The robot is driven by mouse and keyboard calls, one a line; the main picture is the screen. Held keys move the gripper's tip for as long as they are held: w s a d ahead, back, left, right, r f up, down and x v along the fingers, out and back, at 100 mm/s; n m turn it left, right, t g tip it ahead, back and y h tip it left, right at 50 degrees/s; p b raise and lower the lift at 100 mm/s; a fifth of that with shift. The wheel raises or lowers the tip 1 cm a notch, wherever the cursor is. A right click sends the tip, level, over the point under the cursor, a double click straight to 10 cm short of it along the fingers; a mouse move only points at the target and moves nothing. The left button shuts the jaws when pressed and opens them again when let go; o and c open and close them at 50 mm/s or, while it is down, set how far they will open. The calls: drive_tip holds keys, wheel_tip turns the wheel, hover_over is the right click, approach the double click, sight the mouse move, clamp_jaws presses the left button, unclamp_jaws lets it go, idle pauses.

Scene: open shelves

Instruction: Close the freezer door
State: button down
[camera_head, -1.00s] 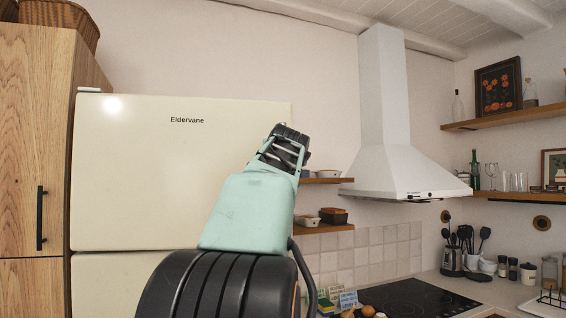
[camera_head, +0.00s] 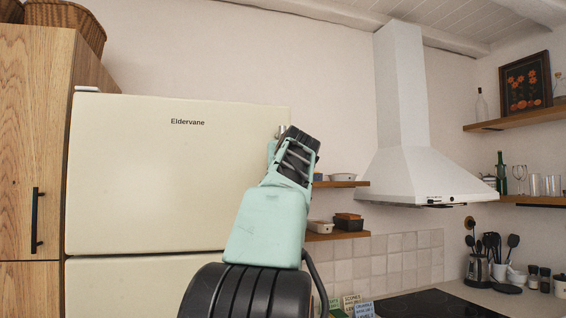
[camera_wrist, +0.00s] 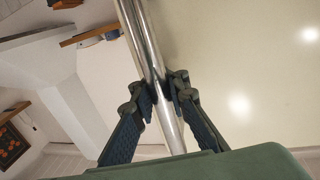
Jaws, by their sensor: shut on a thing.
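The freezer door (camera_head: 170,175) is the cream upper door marked "Eldervane", with its hinge side at the left. I cannot tell from the head view how wide any gap behind it is. A shiny metal bar handle (camera_wrist: 150,50) runs along the door's free edge in the wrist view. My gripper (camera_wrist: 163,95) has its two dark fingers shut around this bar, one on each side. In the head view my gripper (camera_head: 281,138) is at the door's right edge, and its body hides part of that edge and most of the handle.
A wooden cabinet (camera_head: 35,150) stands directly left of the fridge. The lower fridge door (camera_head: 130,290) is below. Small shelves with dishes (camera_head: 350,222) and the range hood (camera_head: 415,165) are to the right, above a counter with a dark cooktop (camera_head: 435,303).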

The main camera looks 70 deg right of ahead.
drive_tip(key=shift+w+d+f, duration=0.1)
drive_tip(key=shift+w+f, duration=0.1)
drive_tip(key=shift+f, duration=0.2)
drive_tip(key=c, duration=1.8)
unclamp_jaws()
drive_tip(key=shift+w+r, duration=0.1)
drive_tip(key=shift+r, duration=0.05)
drive_tip(key=shift+c, duration=0.2)
drive_tip(key=shift+r, duration=0.1)
drive_tip(key=shift+s+a+r, duration=0.1)
drive_tip(key=shift+s+a, duration=0.25)
drive_tip(key=shift+a, duration=0.1)
drive_tip(key=v, duration=0.6)
drive_tip(key=shift+a, duration=0.35)
drive_tip(key=shift+s, duration=0.15)
